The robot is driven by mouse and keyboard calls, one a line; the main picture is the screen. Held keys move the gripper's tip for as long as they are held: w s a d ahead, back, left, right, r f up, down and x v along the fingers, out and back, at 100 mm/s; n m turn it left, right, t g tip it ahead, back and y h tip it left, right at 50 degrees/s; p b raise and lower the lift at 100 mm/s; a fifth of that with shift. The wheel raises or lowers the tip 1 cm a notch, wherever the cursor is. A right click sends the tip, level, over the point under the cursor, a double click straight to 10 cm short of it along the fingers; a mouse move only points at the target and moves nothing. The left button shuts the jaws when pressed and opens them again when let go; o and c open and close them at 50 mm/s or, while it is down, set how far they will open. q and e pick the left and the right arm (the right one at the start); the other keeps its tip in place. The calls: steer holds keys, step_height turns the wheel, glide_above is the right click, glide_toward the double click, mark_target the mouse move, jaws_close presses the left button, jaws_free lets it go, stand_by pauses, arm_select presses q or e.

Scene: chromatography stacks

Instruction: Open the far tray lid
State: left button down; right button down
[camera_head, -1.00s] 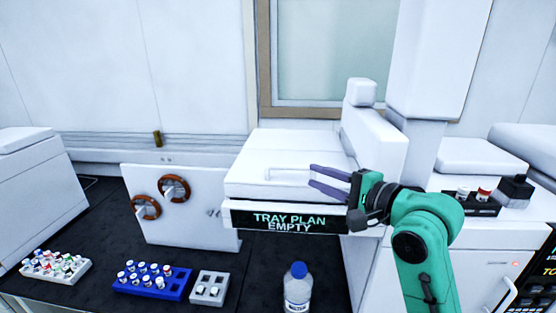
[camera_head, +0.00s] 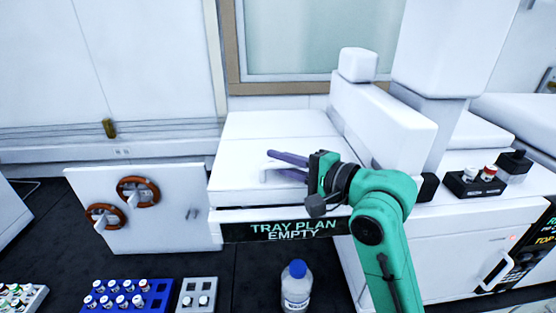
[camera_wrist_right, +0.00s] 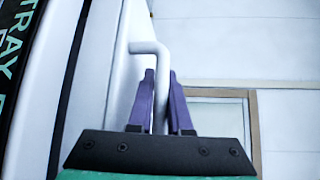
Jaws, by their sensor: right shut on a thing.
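A white tray lid (camera_head: 240,160) lies flat and closed on top of a white unit, above a black sign (camera_head: 292,229) reading "TRAY PLAN EMPTY". A thin white bar handle (camera_wrist_right: 157,90) stands up from the lid. My right gripper (camera_head: 269,162) reaches in from the right, and its purple fingers are shut on this handle. In the right wrist view the handle runs between the two fingers of the gripper (camera_wrist_right: 161,76). The fingers and wrist partly hide the handle in the head view. My left gripper is not in view.
Behind the lid is another flat white panel (camera_head: 275,123). A tall white block (camera_head: 380,125) stands close right of the lid. In front are a capped bottle (camera_head: 296,288), a blue vial rack (camera_head: 155,292) and a grey rack (camera_head: 210,285). A white panel with brown rings (camera_head: 160,225) stands left.

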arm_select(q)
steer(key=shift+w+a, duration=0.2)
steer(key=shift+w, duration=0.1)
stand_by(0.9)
arm_select(e)
steer(key=shift+r, duration=0.1)
steer(key=shift+w+r+m+g, duration=0.2)
steer(key=shift+r+m+g, duration=0.1)
steer(key=shift+r, duration=0.35)
steer(key=r, duration=0.1)
steer(key=w+r+m+g+h, duration=0.1)
steer(key=r, duration=0.1)
steer(key=w+r+g, duration=0.1)
steer(key=shift+w+r+m, duration=0.1)
steer(key=shift+r+m, duration=0.15)
steer(key=shift+m, duration=0.15)
steer(key=shift+w+r+m+g+h, duration=0.4)
steer(key=shift+w+r+g, duration=0.3)
steer(key=shift+w+r, duration=0.6)
